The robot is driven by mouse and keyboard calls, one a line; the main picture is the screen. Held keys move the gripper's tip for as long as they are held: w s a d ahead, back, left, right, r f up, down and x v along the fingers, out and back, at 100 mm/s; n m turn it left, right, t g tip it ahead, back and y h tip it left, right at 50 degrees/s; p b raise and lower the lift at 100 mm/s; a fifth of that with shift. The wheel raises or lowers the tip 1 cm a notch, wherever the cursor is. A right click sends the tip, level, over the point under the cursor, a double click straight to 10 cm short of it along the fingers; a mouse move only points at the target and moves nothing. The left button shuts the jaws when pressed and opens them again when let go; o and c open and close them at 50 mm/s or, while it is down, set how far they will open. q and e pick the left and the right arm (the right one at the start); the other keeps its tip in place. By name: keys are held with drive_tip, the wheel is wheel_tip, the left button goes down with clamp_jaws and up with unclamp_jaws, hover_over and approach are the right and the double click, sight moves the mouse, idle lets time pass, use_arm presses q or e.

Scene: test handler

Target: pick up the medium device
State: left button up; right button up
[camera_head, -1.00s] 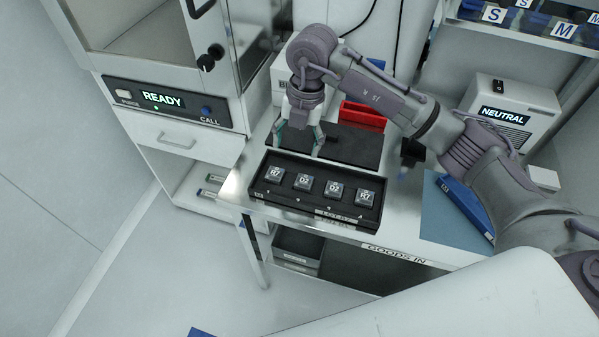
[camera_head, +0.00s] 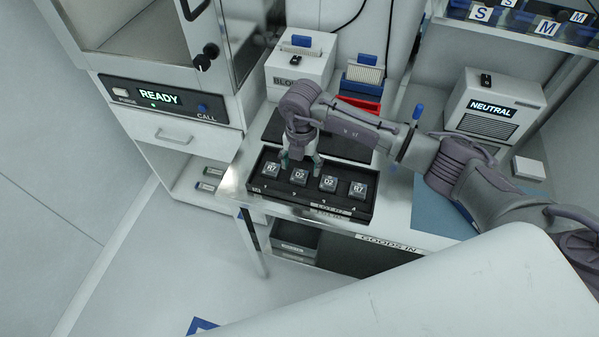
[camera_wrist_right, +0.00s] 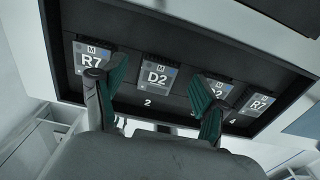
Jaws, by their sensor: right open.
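A black tray (camera_head: 285,198) on the bench holds a row of small grey square devices, labelled R7 (camera_head: 270,170), D2 (camera_head: 299,176), D2 (camera_head: 328,184) and R7 (camera_head: 357,190). In the right wrist view, the left R7 (camera_wrist_right: 90,60), the slot-2 D2 (camera_wrist_right: 155,73) and the far-right R7 (camera_wrist_right: 259,104) show an M mark. A finger partly hides the other D2 (camera_wrist_right: 222,88). My right gripper (camera_head: 300,163) is open and empty, above the tray near the slot-2 D2, which appears between its fingers in the wrist view. My left gripper is not in view.
A dark mat (camera_head: 345,148) and a red bin (camera_head: 360,102) lie behind the tray. A white box (camera_head: 300,68) stands at the back. The READY cabinet (camera_head: 165,98) is on the left, the NEUTRAL unit (camera_head: 493,108) on the right.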

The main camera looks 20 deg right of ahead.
drive_tip(key=shift+f, duration=0.9)
drive_tip(key=shift+c, duration=0.3)
drive_tip(key=c, duration=1.2)
drive_tip(key=shift+o, duration=0.2)
drive_tip(key=shift+r, duration=0.1)
